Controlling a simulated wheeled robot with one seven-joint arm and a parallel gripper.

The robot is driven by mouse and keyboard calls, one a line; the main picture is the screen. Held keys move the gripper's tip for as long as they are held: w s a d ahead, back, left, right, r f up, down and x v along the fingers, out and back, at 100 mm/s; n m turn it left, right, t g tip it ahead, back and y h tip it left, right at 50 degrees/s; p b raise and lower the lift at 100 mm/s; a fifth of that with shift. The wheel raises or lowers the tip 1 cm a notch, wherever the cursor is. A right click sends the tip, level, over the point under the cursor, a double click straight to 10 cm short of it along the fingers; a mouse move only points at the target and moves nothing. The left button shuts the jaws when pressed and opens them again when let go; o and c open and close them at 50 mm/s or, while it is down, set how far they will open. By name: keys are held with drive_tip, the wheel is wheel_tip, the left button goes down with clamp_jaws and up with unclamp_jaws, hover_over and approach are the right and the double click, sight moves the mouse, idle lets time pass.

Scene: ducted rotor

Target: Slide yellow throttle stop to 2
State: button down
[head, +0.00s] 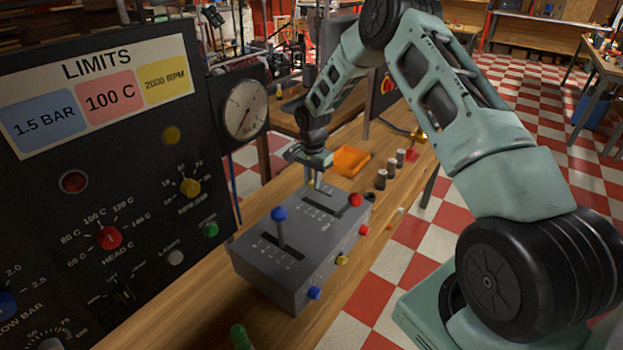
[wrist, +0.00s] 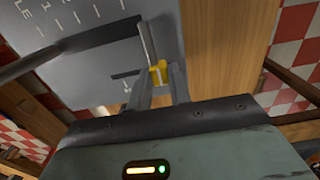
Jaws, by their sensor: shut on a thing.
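A grey control box (head: 285,262) sits on the wooden bench, with slots and scale marks on its top. My gripper (head: 318,186) reaches down over the box's far end. In the wrist view its fingers (wrist: 160,88) are shut on a small yellow piece (wrist: 157,74), which looks like the yellow throttle stop. The yellow piece is beside a pale metal rod (wrist: 147,42) at the end of a dark slot (wrist: 100,38). Scale marks show beside the slot, but I cannot read which number the piece is at. My gripper mostly hides it in the head view.
A blue-knobbed lever (head: 279,215) and a red knob (head: 355,200) rise from the box. Blue, yellow and red knobs line its right side. The LIMITS panel (head: 110,150) stands left. An orange tray (head: 350,160) and dark cylinders (head: 390,167) are behind.

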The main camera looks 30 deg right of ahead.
sight(329, 196)
drive_tip(key=s, duration=0.2)
drive_tip(key=s+d, duration=0.2)
drive_tip(key=s, duration=0.1)
drive_tip(key=shift+s+b, duration=0.35)
drive_tip(key=c, duration=1.3)
unclamp_jaws()
drive_tip(key=shift+s, duration=0.1)
drive_tip(key=shift+r, duration=0.3)
wheel_tip(329, 196, up, 17)
drive_tip(key=b, duration=0.3)
drive_tip(key=shift+f+b, duration=0.1)
drive_tip(key=shift+b, duration=0.3)
